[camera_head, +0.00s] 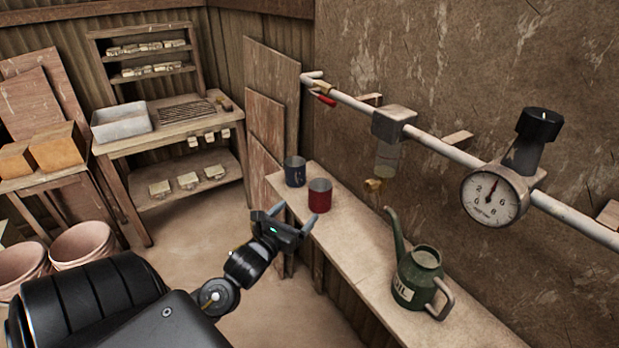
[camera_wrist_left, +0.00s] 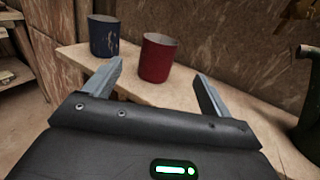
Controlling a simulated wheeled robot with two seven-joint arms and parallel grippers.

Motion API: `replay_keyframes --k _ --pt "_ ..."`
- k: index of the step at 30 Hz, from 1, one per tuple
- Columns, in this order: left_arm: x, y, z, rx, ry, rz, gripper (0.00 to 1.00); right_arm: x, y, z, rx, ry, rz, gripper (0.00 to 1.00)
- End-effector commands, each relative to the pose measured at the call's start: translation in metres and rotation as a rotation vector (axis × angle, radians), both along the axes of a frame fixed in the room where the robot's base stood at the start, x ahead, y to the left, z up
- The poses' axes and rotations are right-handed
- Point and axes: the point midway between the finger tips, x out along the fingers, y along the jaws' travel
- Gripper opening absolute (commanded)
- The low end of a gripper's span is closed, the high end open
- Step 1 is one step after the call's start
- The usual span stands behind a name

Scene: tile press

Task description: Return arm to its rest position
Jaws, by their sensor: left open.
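My left gripper (camera_head: 293,217) reaches in from the left to the near edge of the wooden wall shelf (camera_head: 375,250). Its two fingers are spread apart with nothing between them; they also show in the left wrist view (camera_wrist_left: 161,85). A red cup (camera_head: 320,196) stands upright on the shelf just beyond the fingertips, and in the left wrist view the red cup (camera_wrist_left: 158,58) appears ahead between the fingers, apart from them. A dark blue cup (camera_head: 295,171) stands upright behind it to the left. My right gripper is in neither view.
A green oil can (camera_head: 418,275) stands on the shelf to the right. Above the shelf runs a white pipe (camera_head: 440,147) with a gauge (camera_head: 492,196). A wooden bench (camera_head: 170,130) with a grey tray stands at the back left. Pots (camera_head: 82,243) stand at the left. The floor between is clear.

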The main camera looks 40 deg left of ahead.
Motion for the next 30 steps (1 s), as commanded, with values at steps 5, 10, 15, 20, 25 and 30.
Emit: replay_keyframes --k 5,10,15,20,25,30 --pt "0.0 0.0 0.0 0.0 0.0 0.0 0.84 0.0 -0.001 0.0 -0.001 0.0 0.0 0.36" --pt "-0.002 -0.004 -0.006 -0.061 0.015 0.0 0.84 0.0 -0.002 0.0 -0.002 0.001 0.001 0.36" --pt "-0.019 -0.026 -0.042 -0.442 0.109 0.039 0.84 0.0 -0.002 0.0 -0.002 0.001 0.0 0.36" --pt "-0.053 -0.062 -0.091 -1.006 0.233 0.195 0.84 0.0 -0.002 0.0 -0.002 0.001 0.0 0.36" --pt "-0.1 -0.103 -0.131 -1.561 0.309 0.501 0.84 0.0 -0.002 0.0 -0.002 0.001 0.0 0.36" --pt "-0.149 -0.138 -0.155 -1.973 0.287 0.896 0.84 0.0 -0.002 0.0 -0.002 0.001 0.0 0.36"
